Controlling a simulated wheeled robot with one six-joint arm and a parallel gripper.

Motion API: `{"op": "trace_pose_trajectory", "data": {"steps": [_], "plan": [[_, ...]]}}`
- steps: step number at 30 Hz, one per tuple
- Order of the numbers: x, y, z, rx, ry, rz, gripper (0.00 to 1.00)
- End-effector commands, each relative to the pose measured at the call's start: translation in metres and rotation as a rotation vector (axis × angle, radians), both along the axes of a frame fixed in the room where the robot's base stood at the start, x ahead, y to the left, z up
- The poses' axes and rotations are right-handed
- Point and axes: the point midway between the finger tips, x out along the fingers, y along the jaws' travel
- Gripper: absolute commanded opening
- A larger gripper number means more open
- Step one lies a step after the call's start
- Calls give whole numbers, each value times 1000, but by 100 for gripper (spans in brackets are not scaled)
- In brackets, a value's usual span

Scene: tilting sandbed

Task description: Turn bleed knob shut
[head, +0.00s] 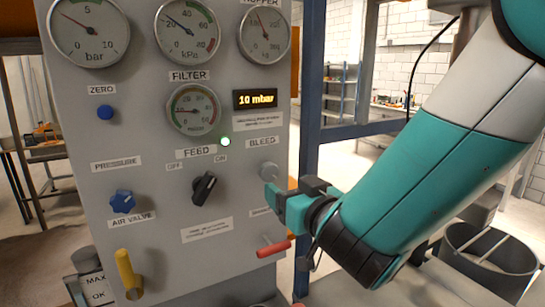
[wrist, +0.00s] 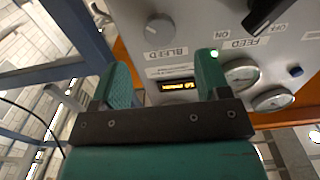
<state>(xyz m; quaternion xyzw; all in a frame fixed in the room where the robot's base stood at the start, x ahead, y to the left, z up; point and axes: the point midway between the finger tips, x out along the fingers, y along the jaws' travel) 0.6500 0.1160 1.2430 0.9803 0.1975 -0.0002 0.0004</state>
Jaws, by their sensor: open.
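The bleed knob (head: 268,171) is a small round grey knob under the BLEED label at the right side of the grey panel, next to my gripper in the head view. In the wrist view the knob (wrist: 159,30) shows whole, beyond the fingertips and sideways between the two fingers. My gripper (head: 286,192) is in front of the panel's right edge. In the wrist view my gripper (wrist: 163,70) is open with nothing between its teal fingers. The knob's turn position is too small to read.
A black feed switch (head: 204,188) sits left of the bleed knob, and a red handle (head: 273,248) sticks out below. A blue pressure knob (head: 122,201) and a yellow air valve lever (head: 128,270) are further left. A blue post (head: 309,110) stands behind the panel's right edge.

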Motion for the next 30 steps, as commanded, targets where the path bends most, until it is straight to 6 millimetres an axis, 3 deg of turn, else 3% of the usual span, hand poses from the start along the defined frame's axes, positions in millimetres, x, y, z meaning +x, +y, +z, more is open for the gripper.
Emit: {"op": "trace_pose_trajectory", "data": {"steps": [6,12,25,26,30], "plan": [[38,15,7,-1,2,-2,69],[59,24,4,1,1,-2,69],[67,27,0,1,-1,-1,69],[67,27,0,1,-1,-1,67],[67,27,0,1,-1,-1,35]]}}
